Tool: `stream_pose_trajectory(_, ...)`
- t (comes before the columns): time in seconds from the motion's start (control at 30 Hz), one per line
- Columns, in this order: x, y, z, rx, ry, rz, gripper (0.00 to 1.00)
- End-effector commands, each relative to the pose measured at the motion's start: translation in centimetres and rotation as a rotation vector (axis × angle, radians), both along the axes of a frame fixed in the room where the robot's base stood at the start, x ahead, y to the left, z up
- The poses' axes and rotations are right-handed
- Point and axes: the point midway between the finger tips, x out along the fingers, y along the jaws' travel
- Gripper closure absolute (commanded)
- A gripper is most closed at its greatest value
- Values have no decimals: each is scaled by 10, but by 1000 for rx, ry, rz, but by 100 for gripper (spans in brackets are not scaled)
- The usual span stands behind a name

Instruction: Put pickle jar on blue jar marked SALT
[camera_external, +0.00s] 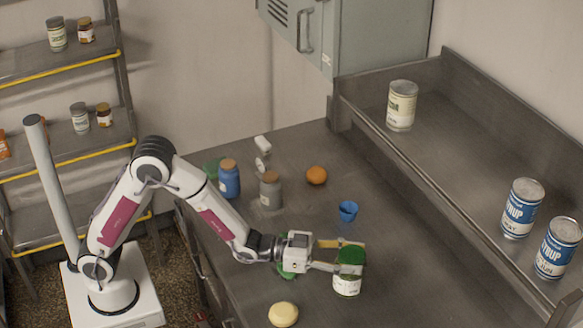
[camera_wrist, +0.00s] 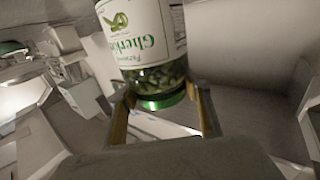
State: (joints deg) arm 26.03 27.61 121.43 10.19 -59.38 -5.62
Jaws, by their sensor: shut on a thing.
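The pickle jar (camera_external: 347,286) has a green lid and a pale label, and stands roughly upright at the right end of my arm. My gripper (camera_external: 343,256) is shut on it near the lid. In the wrist view the jar (camera_wrist: 147,45) shows a "Gherkins" label, with its green lid between the fingers of my gripper (camera_wrist: 164,104). I cannot tell whether its base touches the counter. A blue jar (camera_external: 229,181) with a cork-coloured top stands farther back left, apart from my gripper. Its marking is too small to read.
A grey jar (camera_external: 270,192) stands beside the blue jar. An orange (camera_external: 316,175), a blue cup (camera_external: 348,210) and a pale round item (camera_external: 283,314) are on the counter (camera_external: 310,225). A raised shelf (camera_external: 455,150) with several cans runs along the right.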

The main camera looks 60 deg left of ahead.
Motion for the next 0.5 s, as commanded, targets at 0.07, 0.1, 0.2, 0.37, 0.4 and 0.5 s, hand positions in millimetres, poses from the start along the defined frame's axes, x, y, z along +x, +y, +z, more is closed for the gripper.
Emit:
stream_pose_trajectory(0.07, 6, 11, 10, -6, -10, 18, 100)
stream_pose_trajectory(0.1, 9, 17, 13, -6, -10, 28, 100)
stream_pose_trajectory(0.2, 17, 35, 23, -6, -12, 58, 100)
stream_pose_trajectory(0.37, 31, 72, 42, -5, -13, 124, 100)
stream_pose_trajectory(0.4, 35, 82, 47, -6, -14, 146, 100)
stream_pose_trajectory(0.5, 43, 107, 58, -5, -14, 199, 100)
